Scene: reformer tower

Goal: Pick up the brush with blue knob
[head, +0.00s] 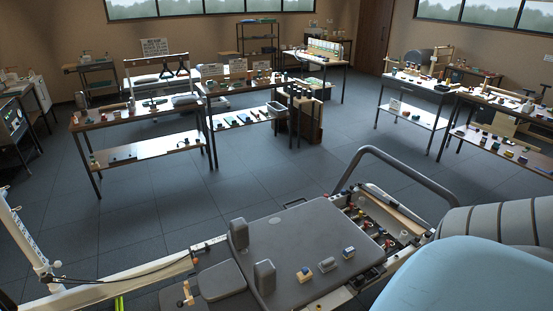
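No brush can be made out for certain. Three small blocks lie in a slanting row on the grey padded carriage of the reformer (315,225). The nearest block (305,274) looks yellow-tan with a dark or blue part. The middle block (327,265) is grey. The far block (348,254) shows blue and pale parts. They are too small to tell whether one is a brush with a blue knob. Neither of my grippers is in view.
Two upright grey shoulder pads (265,275) stand on the carriage. A tray of small coloured parts (372,226) lies beyond it, near a curved grey bar (400,170). A large light blue rounded surface (460,280) fills the lower right. Cluttered tables (135,112) stand behind open floor (230,200).

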